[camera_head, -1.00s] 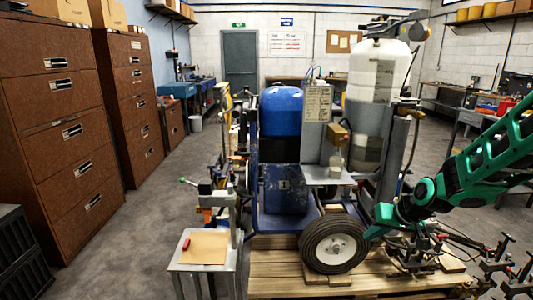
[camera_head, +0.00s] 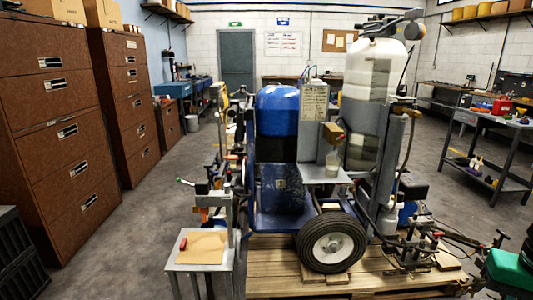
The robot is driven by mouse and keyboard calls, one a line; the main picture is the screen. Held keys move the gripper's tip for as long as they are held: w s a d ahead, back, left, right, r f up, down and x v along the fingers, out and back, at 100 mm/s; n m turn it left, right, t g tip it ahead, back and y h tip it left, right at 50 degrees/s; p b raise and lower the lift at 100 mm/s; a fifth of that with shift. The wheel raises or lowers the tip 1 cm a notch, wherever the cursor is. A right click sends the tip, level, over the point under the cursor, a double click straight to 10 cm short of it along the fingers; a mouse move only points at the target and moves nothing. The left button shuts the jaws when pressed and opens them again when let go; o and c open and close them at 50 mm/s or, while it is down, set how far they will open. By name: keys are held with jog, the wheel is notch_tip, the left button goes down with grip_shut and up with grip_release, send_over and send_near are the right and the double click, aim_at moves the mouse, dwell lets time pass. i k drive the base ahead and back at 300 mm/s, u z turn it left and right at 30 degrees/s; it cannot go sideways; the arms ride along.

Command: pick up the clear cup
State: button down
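The clear cup (camera_head: 331,165) is small and pale and looks upright. It stands on a small grey metal shelf (camera_head: 322,176) at the front of the line striper, below a brass-coloured fitting (camera_head: 333,134). Its rim and any contents are too small to make out. Only a green and black part of my arm shows at the lower right corner, well to the right of the cup and lower in the picture. My gripper is not in view.
The striper stands on a wooden pallet (camera_head: 270,278), with a black wheel (camera_head: 331,243) below the shelf. A blue tank (camera_head: 279,110) is left of the cup. A small stand (camera_head: 172,263) holds tan paper and a red object. Metal clamp-like parts (camera_head: 425,245) crowd the right.

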aim_at(332, 162)
jog(key=u, duration=0.05)
jog(key=k, duration=0.6)
jog(key=z, duration=0.5)
jog(key=i, duration=1.7)
jog(key=u, duration=0.4)
